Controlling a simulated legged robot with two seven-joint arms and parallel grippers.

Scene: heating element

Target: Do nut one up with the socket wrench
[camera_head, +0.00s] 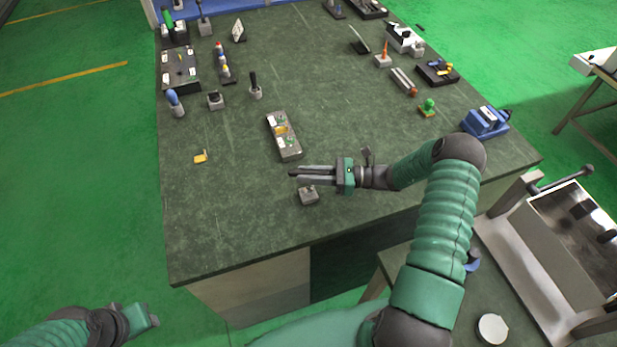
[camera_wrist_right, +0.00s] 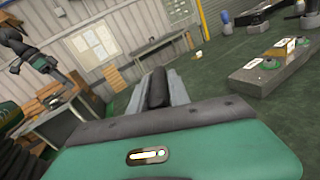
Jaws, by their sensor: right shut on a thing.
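My right gripper (camera_head: 296,175) is above the near middle of the bench, its fingers pointing left. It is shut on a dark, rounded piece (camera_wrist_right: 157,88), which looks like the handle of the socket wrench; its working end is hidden. The heating element (camera_head: 289,148) seems to be the dark grey block with yellow, white and green parts, just beyond the fingertips. It also shows at the right of the wrist view (camera_wrist_right: 264,75). Nut one is too small to make out. My left gripper (camera_head: 147,314) is low at the left, off the bench; its fingers are unclear.
A small grey holder (camera_head: 309,197) stands just below the right gripper. A yellow piece (camera_head: 201,156) lies to the left. Upright tools (camera_head: 255,90) stand beyond, and a blue vise (camera_head: 485,122) is at the right. The bench's near left is clear.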

